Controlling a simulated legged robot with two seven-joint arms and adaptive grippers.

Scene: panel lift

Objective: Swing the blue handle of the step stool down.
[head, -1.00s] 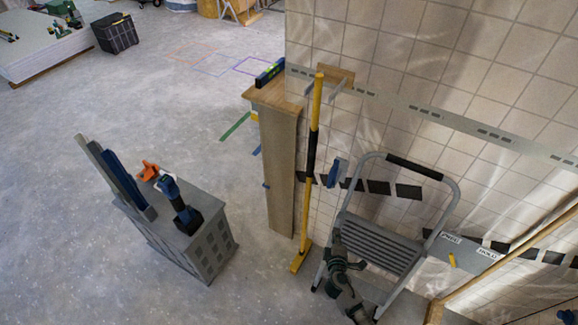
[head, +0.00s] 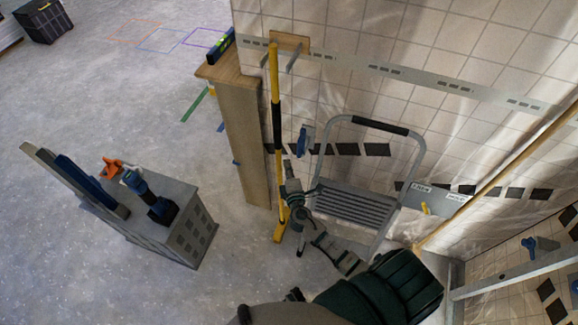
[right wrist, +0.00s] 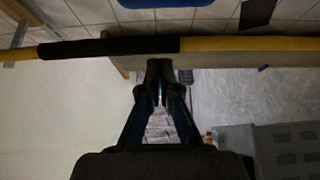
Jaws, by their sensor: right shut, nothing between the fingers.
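The grey step stool (head: 360,207) stands open against the tiled wall, with a black grip on its top bar. The blue handle (head: 304,140) is at the upper left of the stool, standing upright. A blue piece, probably this handle, is cut off at the top edge of the right wrist view (right wrist: 165,3). My right gripper (head: 288,172) is left of the stool, below the handle and close to the yellow pole. In the right wrist view its fingertips (right wrist: 159,70) are together and empty, just below the pole's black sleeve. My left gripper is not in view.
The yellow pole (head: 275,95) with a black sleeve leans by the wooden post (head: 238,140), close to my right gripper. A grey box (head: 190,235) with a drill (head: 150,197) stands at left. A wooden pole (head: 500,175) slants at right. The floor at left is mostly clear.

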